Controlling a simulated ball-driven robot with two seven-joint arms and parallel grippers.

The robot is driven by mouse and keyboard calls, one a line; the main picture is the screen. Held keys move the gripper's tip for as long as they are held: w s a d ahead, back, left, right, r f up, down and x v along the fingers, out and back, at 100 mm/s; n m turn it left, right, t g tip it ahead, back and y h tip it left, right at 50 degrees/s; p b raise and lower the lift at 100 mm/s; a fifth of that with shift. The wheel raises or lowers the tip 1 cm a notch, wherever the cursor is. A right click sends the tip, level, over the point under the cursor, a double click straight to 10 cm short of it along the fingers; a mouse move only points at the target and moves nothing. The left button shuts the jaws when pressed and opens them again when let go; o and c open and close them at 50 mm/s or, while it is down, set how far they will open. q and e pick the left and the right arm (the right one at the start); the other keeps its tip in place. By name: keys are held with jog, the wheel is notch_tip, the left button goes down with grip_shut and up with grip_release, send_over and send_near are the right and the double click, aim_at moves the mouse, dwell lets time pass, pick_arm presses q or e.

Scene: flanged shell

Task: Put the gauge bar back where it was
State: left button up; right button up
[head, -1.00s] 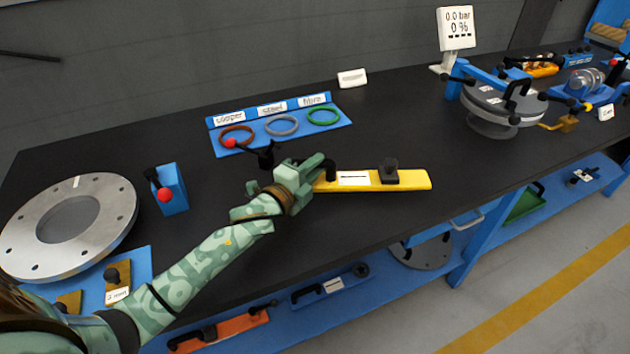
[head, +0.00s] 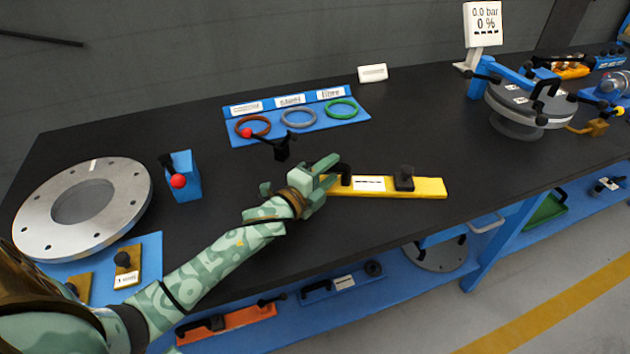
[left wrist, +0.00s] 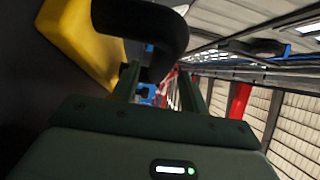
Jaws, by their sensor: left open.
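A yellow bar (head: 425,187), which I take as the gauge bar, lies flat on the black bench top near its front edge. It has a white label, a black knob block (head: 403,178) toward its right end and a black loop handle (head: 344,173) at its left end. My left gripper (head: 333,171) is open at that handle. In the left wrist view the black handle (left wrist: 150,25) crosses just beyond the open fingers (left wrist: 158,88), with the yellow bar (left wrist: 80,40) at upper left. I cannot tell whether the fingers touch the handle. My right gripper is not in view.
A blue rack (head: 232,139) holds rings behind my gripper. A flanged disc (head: 130,185) and a blue block with a red-knobbed lever (head: 184,176) stand left. A clamped round assembly (head: 520,105) stands right. An orange bar (head: 230,321) lies on the lower shelf.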

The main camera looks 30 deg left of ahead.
pick_arm(q)
jog(key=s, duration=0.3)
jog(key=s+a+p, duration=0.1)
jog(key=s, duration=0.3)
jog(key=s+p, duration=0.1)
jog(key=s, duration=0.2)
jog(key=shift+s+a+r, duration=0.1)
jog(key=shift+s+a, duration=0.1)
jog(key=shift+a, duration=0.15)
jog(key=shift+s+a, duration=0.1)
jog(key=shift+s, duration=0.4)
